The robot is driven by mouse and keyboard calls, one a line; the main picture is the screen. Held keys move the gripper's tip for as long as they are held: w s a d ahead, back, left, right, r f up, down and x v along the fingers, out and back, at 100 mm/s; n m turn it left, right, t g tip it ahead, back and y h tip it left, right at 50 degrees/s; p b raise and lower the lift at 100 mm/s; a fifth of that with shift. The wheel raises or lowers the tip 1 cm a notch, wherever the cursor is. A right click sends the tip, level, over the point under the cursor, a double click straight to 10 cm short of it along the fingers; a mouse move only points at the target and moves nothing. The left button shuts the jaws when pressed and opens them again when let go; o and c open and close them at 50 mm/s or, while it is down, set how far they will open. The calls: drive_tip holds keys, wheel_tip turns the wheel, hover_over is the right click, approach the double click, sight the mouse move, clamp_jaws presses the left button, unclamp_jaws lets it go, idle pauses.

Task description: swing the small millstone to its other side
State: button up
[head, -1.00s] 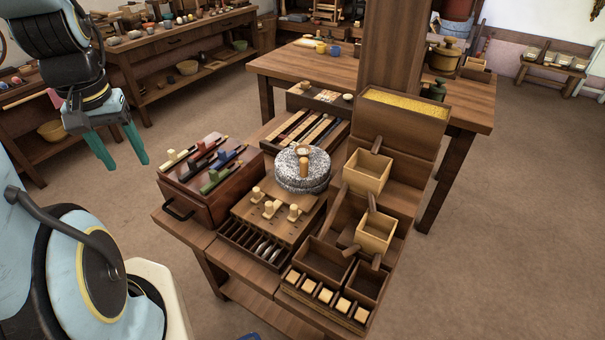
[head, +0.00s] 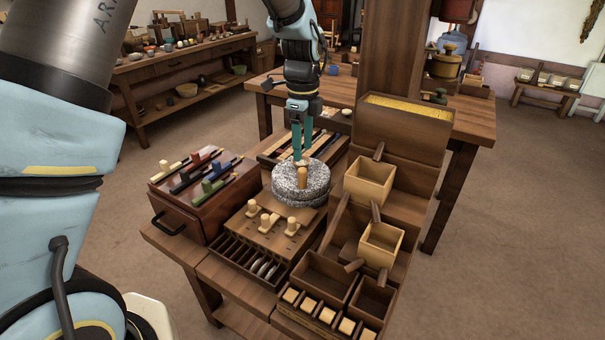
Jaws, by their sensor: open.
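The small millstone (head: 300,187) is a round, speckled grey stone in two layers on the workbench. A short upright wooden handle (head: 302,177) stands on its top, near the middle of the visible face. My gripper (head: 302,158) points down just above and behind the handle, with its teal fingers apart. The fingertips reach close to the stone's top. I cannot tell whether they touch the stone or the handle.
A box with coloured sliders (head: 197,190) stands left of the stone. A board with wooden pegs (head: 262,232) lies in front. Stepped wooden trays (head: 368,182) and a thick post (head: 390,50) stand to the right. Open floor lies beyond the bench.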

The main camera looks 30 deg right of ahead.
sight(302, 169)
wheel_tip(302, 169, down, 9)
drive_tip(key=shift+r+p, duration=0.2)
drive_tip(key=shift+p, duration=0.3)
drive_tip(key=shift+c, duration=0.4)
clamp_jaws()
idle(0.8)
